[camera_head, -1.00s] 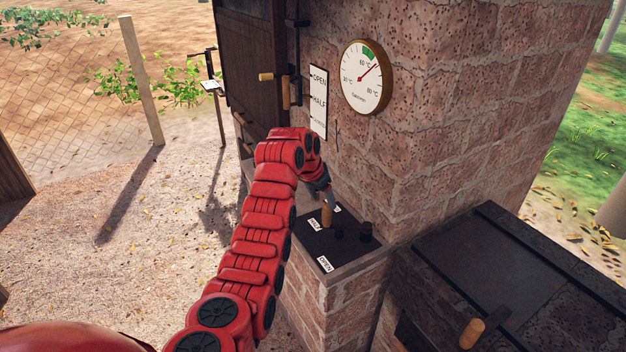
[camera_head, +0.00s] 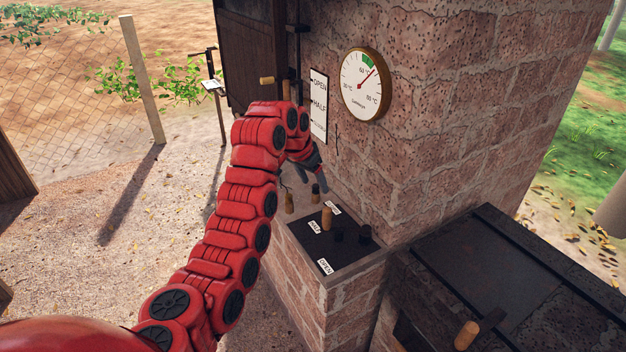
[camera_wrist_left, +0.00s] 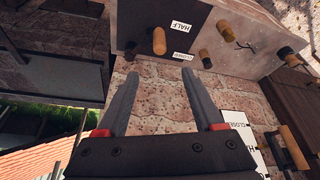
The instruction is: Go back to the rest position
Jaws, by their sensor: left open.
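My left arm reaches in from the left in the head view. My left gripper (camera_head: 318,180) is raised above and to the left of the brick pedestal's black top plate (camera_head: 345,256). In the left wrist view the left gripper (camera_wrist_left: 158,78) has its two grey fingers apart with nothing between them. A wooden-handled lever (camera_head: 326,218) stands on the plate, apart from the gripper; it also shows in the left wrist view (camera_wrist_left: 159,42). My right gripper does not show.
A round gauge (camera_head: 365,84) and an OPEN/HALF sign (camera_head: 319,105) are on the brick wall. A dark door (camera_head: 245,50) stands left of it. A dark metal box (camera_head: 500,270) with a wooden handle (camera_head: 467,335) is at the right. The gravel at the left is open ground.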

